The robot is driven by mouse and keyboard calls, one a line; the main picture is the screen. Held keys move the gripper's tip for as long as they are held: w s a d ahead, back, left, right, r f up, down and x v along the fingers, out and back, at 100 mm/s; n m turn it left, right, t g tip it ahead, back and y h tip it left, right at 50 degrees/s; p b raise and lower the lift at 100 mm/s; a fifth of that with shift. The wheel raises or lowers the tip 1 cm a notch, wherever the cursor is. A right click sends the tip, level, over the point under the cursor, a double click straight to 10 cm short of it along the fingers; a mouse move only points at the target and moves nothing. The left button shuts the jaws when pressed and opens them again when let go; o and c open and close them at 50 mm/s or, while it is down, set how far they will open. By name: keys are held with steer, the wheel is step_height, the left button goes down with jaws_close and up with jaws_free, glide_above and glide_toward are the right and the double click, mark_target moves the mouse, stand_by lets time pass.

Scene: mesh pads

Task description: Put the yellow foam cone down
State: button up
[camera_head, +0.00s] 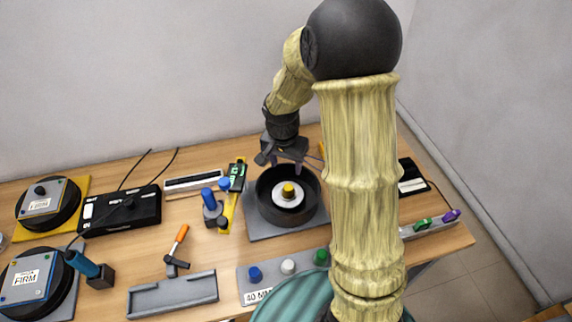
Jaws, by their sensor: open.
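A small yellow piece (288,188), which looks like the foam cone, stands at the centre of a pale round disc (288,201) inside a black round dish (265,208). The dish sits on a grey square base (258,231). My gripper (286,168) is open above the back part of the dish, its fingers pointing down. The fingers look empty and apart from the yellow piece. How the lower part of the piece rests on the disc is too small to tell.
Left of the dish stand a blue-topped holder (211,206) and a green-screened device (237,174). In front is a rack with coloured knobs (288,266). Farther left are a black box (122,212), an orange-handled tool (178,245) and round pads.

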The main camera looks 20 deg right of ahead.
stand_by(0.3)
steer(key=s+r+n, duration=0.2)
steer(key=s+n, duration=0.1)
steer(key=s, duration=0.4)
steer(key=s+d+r+n+t, duration=0.1)
steer(key=s+r+n, duration=0.2)
steer(key=s, duration=0.4)
steer(key=shift+r+n+y, duration=0.15)
steer(key=shift+n+y, duration=0.25)
steer(key=shift+n, duration=0.3)
